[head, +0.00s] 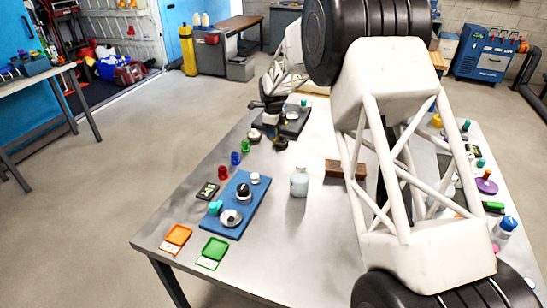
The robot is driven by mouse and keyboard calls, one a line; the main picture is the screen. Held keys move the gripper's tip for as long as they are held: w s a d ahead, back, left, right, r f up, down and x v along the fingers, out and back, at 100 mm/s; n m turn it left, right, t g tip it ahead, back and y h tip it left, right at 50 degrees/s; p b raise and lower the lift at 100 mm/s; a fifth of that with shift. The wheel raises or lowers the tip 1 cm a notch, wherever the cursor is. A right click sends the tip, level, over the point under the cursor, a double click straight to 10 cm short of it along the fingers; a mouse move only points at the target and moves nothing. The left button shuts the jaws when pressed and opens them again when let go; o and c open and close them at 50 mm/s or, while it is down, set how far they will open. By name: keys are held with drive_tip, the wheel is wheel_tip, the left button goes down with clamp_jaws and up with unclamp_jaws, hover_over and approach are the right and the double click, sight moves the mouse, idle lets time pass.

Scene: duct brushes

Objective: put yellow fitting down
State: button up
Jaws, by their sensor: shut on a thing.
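My gripper (266,122) is at the far end of my arm, low over the left back part of the grey table (320,225). It is small in the picture and partly hidden by its own dark body. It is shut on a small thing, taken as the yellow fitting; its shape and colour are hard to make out. I cannot tell whether the thing touches the table. Nearer the camera, a green fitting (245,146), a blue one (235,158) and a red one (223,172) stand in a row along the left side.
A blue board (252,215) holds several small parts. An orange tray (177,235) and a green tray (214,251) lie at the front left. A pale bottle (299,182) and a brown block (338,168) stand mid-table. My arm hides much of the right side.

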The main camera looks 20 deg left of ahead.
drive_tip(key=shift+w+a+r, duration=0.1)
drive_tip(key=shift+w+a, duration=0.05)
drive_tip(key=shift+w, duration=0.25)
drive_tip(key=shift+w+a+r, duration=0.1)
drive_tip(key=shift+w, duration=0.3)
drive_tip(key=shift+f, duration=0.15)
hover_over(273, 156)
drive_tip(key=shift+d+f, duration=0.1)
drive_tip(key=shift+f, duration=2.9)
drive_tip(key=shift+f, duration=1.9)
drive_tip(key=shift+f, duration=0.15)
drive_tip(key=o, duration=1)
drive_tip(key=shift+c, duration=0.2)
drive_tip(key=shift+r, duration=0.2)
